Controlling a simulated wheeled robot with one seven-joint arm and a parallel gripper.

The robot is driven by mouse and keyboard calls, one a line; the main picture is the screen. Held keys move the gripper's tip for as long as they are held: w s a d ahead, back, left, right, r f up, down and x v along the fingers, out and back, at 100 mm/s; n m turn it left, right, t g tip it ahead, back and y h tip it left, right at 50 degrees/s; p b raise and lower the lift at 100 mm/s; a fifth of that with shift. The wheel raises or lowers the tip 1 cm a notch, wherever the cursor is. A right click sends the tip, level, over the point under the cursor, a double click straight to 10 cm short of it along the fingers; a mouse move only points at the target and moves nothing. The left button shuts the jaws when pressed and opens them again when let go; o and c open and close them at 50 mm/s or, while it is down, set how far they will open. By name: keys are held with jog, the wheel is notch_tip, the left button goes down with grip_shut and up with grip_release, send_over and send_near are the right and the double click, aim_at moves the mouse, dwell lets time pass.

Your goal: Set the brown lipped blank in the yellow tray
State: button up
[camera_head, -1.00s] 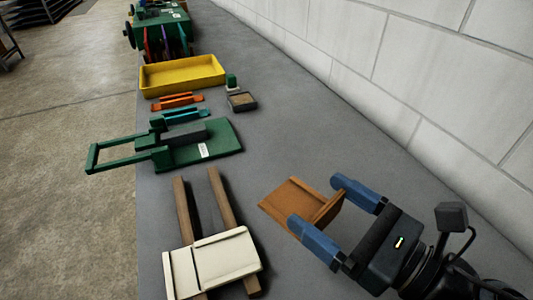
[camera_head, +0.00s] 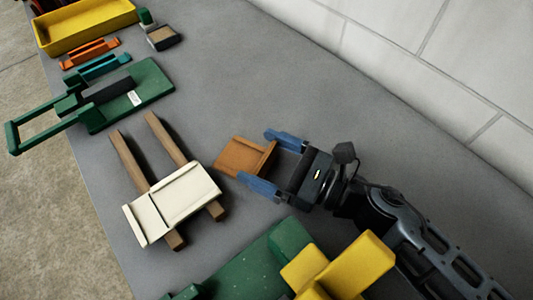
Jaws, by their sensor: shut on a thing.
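The brown lipped blank (camera_head: 236,157) is a flat brown plate with a raised lip along the edge nearest my gripper. My gripper (camera_head: 256,157) has its two blue fingers on either side of the blank and is shut on it, at mid-picture over the grey bench. I cannot tell how far the blank is above the bench. The yellow tray (camera_head: 90,37) is at the top left, at the far end of the view, and its far corner is cut off by the frame.
A cream lipped piece (camera_head: 174,203) lies across two wooden bars left of my gripper. A green fixture with a handle (camera_head: 147,95), teal (camera_head: 98,68) and orange (camera_head: 90,53) pieces and a small block (camera_head: 164,37) lie toward the tray. Green and yellow equipment (camera_head: 340,270) stands in front. A wall bounds the right.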

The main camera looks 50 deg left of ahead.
jog(key=shift+f+b, duration=0.2)
jog(key=shift+b, duration=0.15)
jog(key=o, duration=0.6)
jog(key=shift+o, duration=0.7)
jog(key=shift+r, duration=0.15)
